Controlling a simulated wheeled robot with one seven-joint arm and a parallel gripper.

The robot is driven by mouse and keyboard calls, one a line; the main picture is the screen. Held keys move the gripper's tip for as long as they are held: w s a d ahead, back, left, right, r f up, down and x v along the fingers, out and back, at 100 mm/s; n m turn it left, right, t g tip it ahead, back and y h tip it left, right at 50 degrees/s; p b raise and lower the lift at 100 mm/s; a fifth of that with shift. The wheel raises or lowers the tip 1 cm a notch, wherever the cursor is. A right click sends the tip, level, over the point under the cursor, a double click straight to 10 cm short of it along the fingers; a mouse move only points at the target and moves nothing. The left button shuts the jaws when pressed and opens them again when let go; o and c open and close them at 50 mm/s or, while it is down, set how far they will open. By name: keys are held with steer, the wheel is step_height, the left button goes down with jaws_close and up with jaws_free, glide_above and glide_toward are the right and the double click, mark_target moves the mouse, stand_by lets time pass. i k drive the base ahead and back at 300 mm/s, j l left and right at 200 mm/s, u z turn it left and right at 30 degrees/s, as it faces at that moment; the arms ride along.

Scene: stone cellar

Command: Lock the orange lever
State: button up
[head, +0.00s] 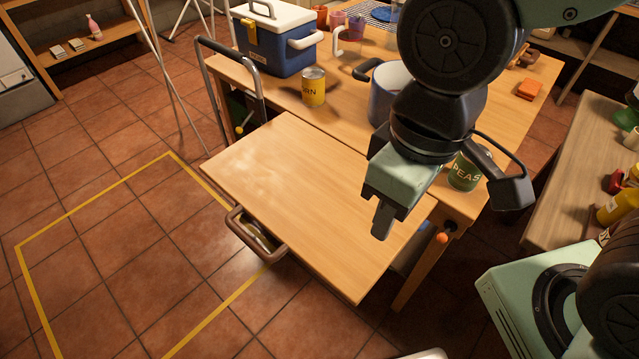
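The orange lever shows as a round orange knob (441,238) at the right edge of the pale wooden front panel (300,195), beside a dark fitting on the table's side. Most of the lever's arm is hidden or too small to make out. My gripper (383,222) points down over the right part of the panel, to the left of the orange knob and apart from it. Only one dark finger shows clearly, so its opening cannot be told. I see nothing held in it. A yellow knob (239,130) sits at the panel's far left side.
On the wooden table (345,100) stand a blue-and-white cooler (275,45), a corn can (314,88), a pot (380,95) and a green peas can (465,172), close to my wrist. A brown handle (255,235) sticks out below the panel. Open tiled floor lies left.

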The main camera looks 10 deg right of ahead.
mark_target(441, 238)
steer(key=k+j+u, duration=0.45)
steer(key=k+j, duration=0.25)
